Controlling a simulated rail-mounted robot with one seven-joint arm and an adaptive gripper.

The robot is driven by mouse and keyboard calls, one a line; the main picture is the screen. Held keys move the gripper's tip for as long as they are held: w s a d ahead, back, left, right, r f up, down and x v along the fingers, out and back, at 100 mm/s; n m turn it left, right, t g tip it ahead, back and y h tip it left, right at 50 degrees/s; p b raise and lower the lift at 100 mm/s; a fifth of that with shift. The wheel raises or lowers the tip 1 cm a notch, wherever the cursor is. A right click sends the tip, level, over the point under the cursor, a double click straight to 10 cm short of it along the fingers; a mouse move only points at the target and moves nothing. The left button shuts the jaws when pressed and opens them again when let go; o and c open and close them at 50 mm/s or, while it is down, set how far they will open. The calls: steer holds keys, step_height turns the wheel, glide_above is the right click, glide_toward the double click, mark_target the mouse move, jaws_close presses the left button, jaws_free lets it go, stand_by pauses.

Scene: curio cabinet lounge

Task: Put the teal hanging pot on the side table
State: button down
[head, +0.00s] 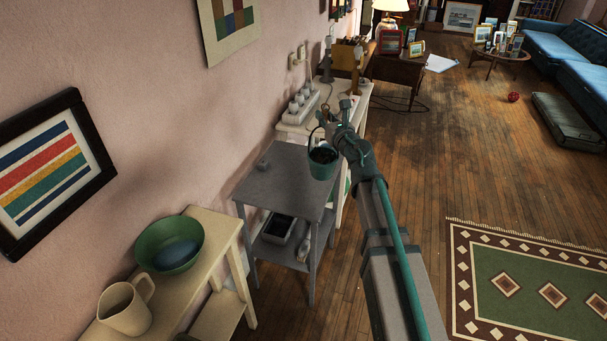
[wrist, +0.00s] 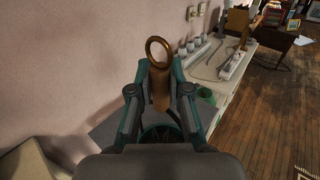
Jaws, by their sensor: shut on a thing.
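The teal hanging pot (head: 323,168) has dark contents and a tall thin handle. My gripper (head: 327,128) is shut on the upper part of that handle. In the wrist view my gripper (wrist: 160,100) has its fingers on the brown strap, with a brass-coloured ring (wrist: 159,49) above them. The pot's rim (wrist: 160,130) shows below between the fingers, mostly hidden by my gripper. In the head view the pot appears over the right part of the grey side table (head: 275,187); its height above the top is unclear.
A small grey object (head: 262,164) lies on the side table, whose top is otherwise clear. A white table (head: 297,129) with a power strip (head: 299,106) adjoins beyond.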

steer(key=a+f, duration=0.3)
steer(key=a, duration=0.4)
steer(key=w+a+f+b, duration=0.3)
steer(key=w+f+b, duration=0.5)
steer(key=w+f, duration=0.5)
steer(key=shift+a+f, duration=0.25)
steer(key=shift+a, duration=0.1)
steer(key=shift+f+b, duration=0.15)
steer(key=shift+b, duration=0.15)
steer(key=c, duration=1.1)
jaws_free()
